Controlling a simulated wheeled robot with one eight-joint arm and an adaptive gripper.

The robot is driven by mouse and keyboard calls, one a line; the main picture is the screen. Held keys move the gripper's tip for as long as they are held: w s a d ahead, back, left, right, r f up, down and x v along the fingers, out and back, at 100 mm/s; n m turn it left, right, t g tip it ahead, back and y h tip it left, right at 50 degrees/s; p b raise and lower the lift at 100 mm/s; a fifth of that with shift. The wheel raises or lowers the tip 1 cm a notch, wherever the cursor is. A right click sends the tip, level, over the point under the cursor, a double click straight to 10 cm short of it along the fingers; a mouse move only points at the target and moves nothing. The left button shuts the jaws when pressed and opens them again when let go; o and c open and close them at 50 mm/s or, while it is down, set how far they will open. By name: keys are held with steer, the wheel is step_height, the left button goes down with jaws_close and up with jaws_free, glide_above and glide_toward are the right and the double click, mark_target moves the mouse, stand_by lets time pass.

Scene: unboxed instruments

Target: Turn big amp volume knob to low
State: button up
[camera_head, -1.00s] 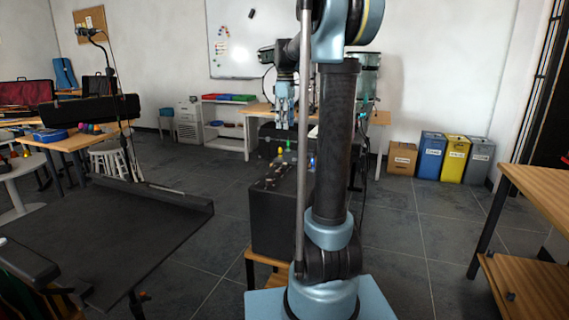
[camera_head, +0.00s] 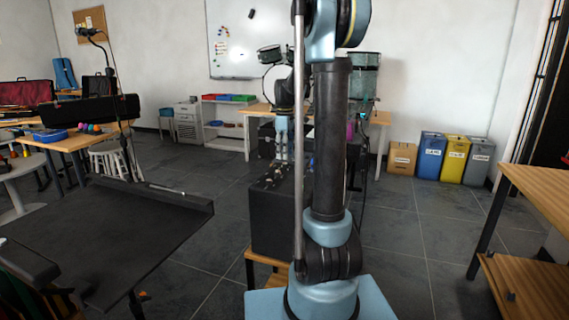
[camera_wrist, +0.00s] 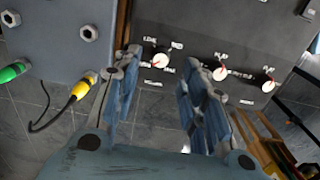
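The black amp (camera_head: 275,222) stands on a wooden stool in the head view, partly behind my arm. In the wrist view its black panel (camera_wrist: 200,18) has a row of white-faced knobs with small white lettering. One knob (camera_wrist: 160,60) shows between my fingertips; a second knob (camera_wrist: 220,74) is just right of the right finger, and a third (camera_wrist: 268,86) is farther right. My gripper (camera_wrist: 161,57) is open with nothing between its fingers nearby; contact with the knob cannot be told. In the head view my gripper (camera_head: 282,150) points down above the amp's top.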

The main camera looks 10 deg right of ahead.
mark_target(285, 165)
steer(key=shift+f, duration=2.25)
steer(key=shift+c, duration=0.5)
jaws_close()
